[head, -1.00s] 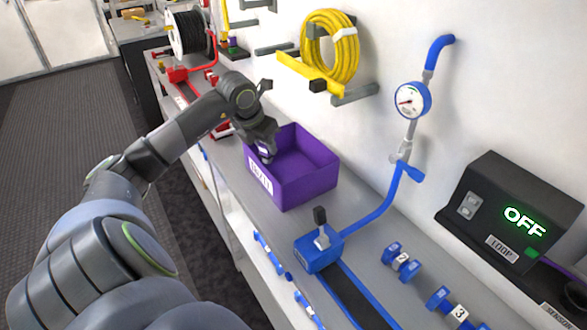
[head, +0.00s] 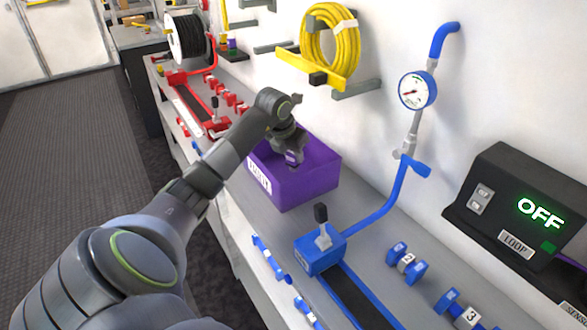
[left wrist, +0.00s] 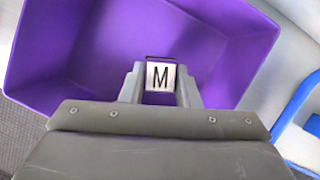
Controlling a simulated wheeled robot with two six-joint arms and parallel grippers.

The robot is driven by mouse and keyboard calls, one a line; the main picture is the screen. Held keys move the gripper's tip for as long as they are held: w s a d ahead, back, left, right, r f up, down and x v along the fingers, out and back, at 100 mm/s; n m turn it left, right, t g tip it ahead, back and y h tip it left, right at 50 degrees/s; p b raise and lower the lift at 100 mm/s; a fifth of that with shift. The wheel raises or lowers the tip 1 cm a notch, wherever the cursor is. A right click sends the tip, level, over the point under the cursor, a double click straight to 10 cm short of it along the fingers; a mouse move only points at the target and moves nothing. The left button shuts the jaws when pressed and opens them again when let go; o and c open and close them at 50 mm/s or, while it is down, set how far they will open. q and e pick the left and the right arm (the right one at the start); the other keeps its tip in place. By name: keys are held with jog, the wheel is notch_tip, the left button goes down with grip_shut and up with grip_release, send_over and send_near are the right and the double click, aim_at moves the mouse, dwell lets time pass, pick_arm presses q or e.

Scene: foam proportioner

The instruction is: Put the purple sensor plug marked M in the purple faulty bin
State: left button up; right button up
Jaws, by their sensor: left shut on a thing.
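The purple bin (head: 311,183) stands on the grey bench against the wall, with a white label on its front side. In the left wrist view the open bin (left wrist: 215,45) fills most of the picture. My left gripper (head: 292,160) is over the bin's opening and points down into it. It is shut on the sensor plug (head: 293,156), which shows purple and white there. In the left wrist view the plug's white face marked M (left wrist: 160,78) sits between the fingertips. I cannot tell whether the plug touches the bin's floor. My right gripper is not in view.
A blue valve block with a lever (head: 320,250) and blue pipe stand right of the bin. Blue numbered parts (head: 406,261) lie further right, by a black box reading OFF (head: 525,210). A yellow hose coil (head: 333,45) hangs above. Red equipment stands behind left.

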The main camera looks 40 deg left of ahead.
aim_at(293, 165)
pick_arm(q)
notch_tip(293, 165, down, 4)
jog(key=shift+f+b, duration=0.15)
jog(key=shift+b, duration=0.95)
jog(key=shift+w, duration=0.2)
jog(key=shift+f, duration=0.15)
jog(key=o, duration=1.1)
jog(key=shift+c, duration=0.2)
